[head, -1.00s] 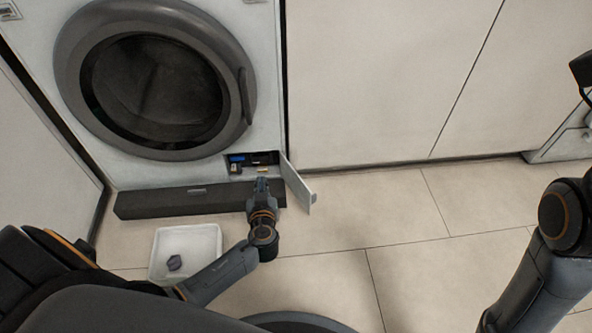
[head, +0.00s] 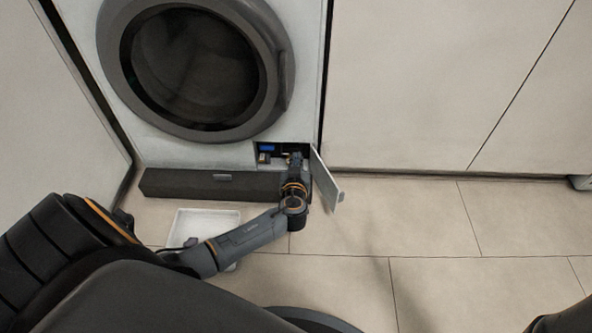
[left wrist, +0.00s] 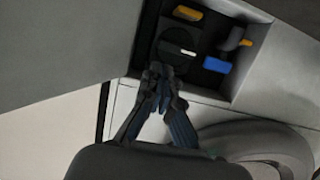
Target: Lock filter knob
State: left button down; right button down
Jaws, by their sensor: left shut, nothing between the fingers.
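The dark round filter knob (left wrist: 178,48) sits inside the small open service compartment (head: 264,158) at the washing machine's lower right corner. A pale mark crosses its face in the left wrist view. My left gripper (left wrist: 160,76) is shut and empty, its fingertips right at the knob's near edge; I cannot tell whether they touch it. In the head view my left gripper (head: 296,160) reaches into the right part of the compartment and hides the knob. My right gripper is out of view.
The compartment's white flap (head: 326,180) hangs open just right of my gripper. A blue part (left wrist: 217,65) and a yellow part (left wrist: 188,13) sit near the knob. A white tray (head: 205,218) lies on the floor, partly behind my left arm. Floor to the right is clear.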

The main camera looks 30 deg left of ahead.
aim_at(297, 146)
pick_arm(q)
jog(key=shift+b+x, duration=0.6)
jog(key=shift+x, duration=1.2)
jog(key=shift+s, duration=0.1)
